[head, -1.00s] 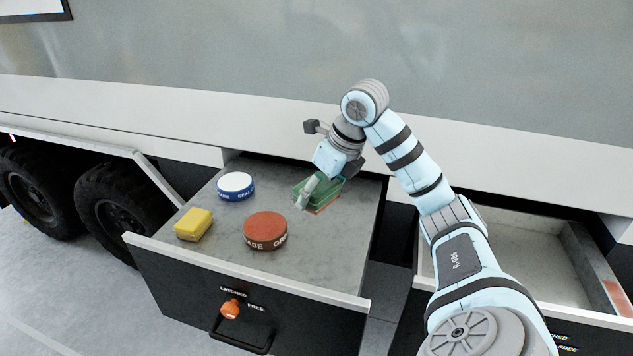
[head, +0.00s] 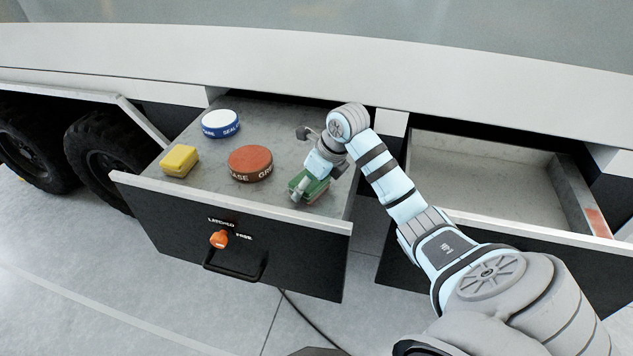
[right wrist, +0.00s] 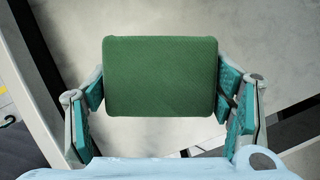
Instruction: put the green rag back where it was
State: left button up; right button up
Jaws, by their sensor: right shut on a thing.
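The green rag (head: 314,190) is a folded block in my right gripper (head: 308,187). It is over the front right part of the open left drawer (head: 225,205), near the front lip. In the right wrist view the green rag (right wrist: 160,76) fills the space between the two fingers of my right gripper (right wrist: 163,105), which is shut on it. I cannot tell whether the rag touches the drawer surface. My left gripper is not in view.
On the left drawer are a yellow block (head: 179,161), a blue and white tin (head: 220,124) and a reddish-brown tin (head: 250,163). An orange latch knob (head: 218,239) is on its front. A second open drawer (head: 480,170) at right looks mostly empty. A gap separates the drawers.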

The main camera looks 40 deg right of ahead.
jog(key=shift+w+a, duration=0.1)
jog(key=shift+w, duration=0.15)
jog(key=shift+f, duration=0.2)
jog(key=o, duration=1.1)
jog(key=shift+r, duration=0.1)
jog(key=shift+r, duration=0.15)
jog(key=v, duration=1.2)
